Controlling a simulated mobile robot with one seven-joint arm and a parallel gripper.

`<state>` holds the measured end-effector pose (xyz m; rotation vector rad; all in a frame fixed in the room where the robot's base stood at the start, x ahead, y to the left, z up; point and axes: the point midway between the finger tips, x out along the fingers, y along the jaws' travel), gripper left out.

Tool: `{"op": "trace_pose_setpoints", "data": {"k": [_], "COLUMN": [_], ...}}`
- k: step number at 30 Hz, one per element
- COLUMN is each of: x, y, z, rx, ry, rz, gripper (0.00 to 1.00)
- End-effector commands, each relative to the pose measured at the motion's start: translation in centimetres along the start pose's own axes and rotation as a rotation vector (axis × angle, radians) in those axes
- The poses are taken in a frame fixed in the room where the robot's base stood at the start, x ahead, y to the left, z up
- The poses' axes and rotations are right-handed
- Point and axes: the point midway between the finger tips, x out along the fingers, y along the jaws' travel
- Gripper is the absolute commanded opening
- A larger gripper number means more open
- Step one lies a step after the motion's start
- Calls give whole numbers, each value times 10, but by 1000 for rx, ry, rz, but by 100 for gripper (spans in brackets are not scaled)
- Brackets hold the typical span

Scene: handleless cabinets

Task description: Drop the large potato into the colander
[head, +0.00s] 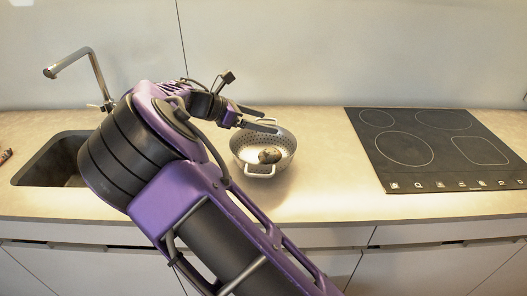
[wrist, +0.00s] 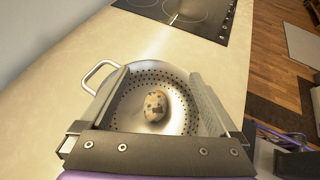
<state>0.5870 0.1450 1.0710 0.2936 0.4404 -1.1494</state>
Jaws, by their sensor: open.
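The metal colander (head: 283,141) stands on the counter between the sink and the cooktop. The large potato (head: 270,155) lies inside it, on the perforated bottom. In the wrist view the speckled brown potato (wrist: 157,105) shows within the colander (wrist: 185,74), between my two fingers but touching neither. The fingers hide parts of the colander's sides.
A black cooktop (head: 430,150) lies to the right of the colander, and it also shows in the wrist view (wrist: 190,14). A dark sink (head: 50,160) with a tall tap (head: 95,75) is at the left. The counter (head: 330,190) in front of the colander is clear.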

Motion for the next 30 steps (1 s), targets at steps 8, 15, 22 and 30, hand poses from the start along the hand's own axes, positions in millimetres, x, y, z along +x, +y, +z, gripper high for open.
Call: {"op": "trace_pose_setpoints", "data": {"k": [8, 15, 22, 30], "x": [-71, -122, -145, -148], "y": [1, 1, 0, 0], "z": [1, 1, 0, 0], "rx": [0, 0, 0, 0], "ry": [2, 1, 0, 0], "rz": [6, 4, 2, 1], "gripper": [96, 96, 96, 96]}}
